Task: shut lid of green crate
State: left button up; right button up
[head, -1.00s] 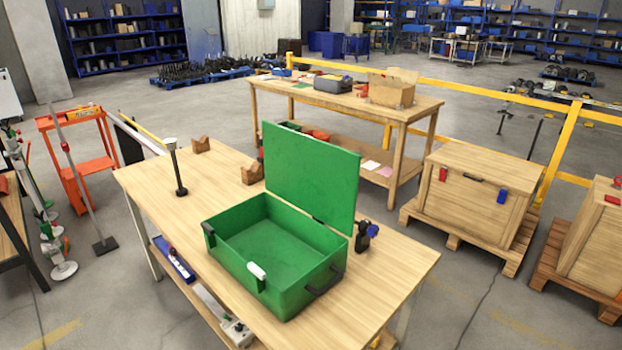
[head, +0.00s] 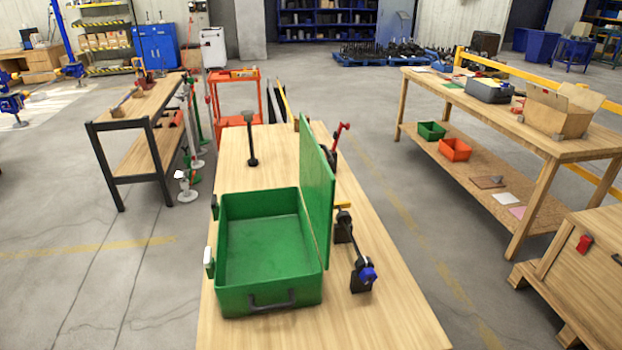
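The green crate (head: 268,299) stands on the near part of a wooden table and is empty inside. Its green lid (head: 317,190) stands open, upright along the crate's right side. A dark handle (head: 271,302) is on the crate's near wall. A white latch (head: 208,262) and a dark latch (head: 214,207) are on its left wall. Neither of my grippers shows in the head view.
The wooden table (head: 390,322) also bears a dark post (head: 250,140) behind the crate and a dark stand with a blue knob (head: 364,273) right of the lid. A second wooden table (head: 540,147) is at right. An orange cart (head: 235,92) stands behind.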

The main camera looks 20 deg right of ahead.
aim_at(317, 181)
jog(key=l+u, duration=0.1)
jog(key=l, duration=0.8)
jog(key=l+u, duration=0.1)
jog(key=l, duration=0.85)
jog(key=k, duration=0.05)
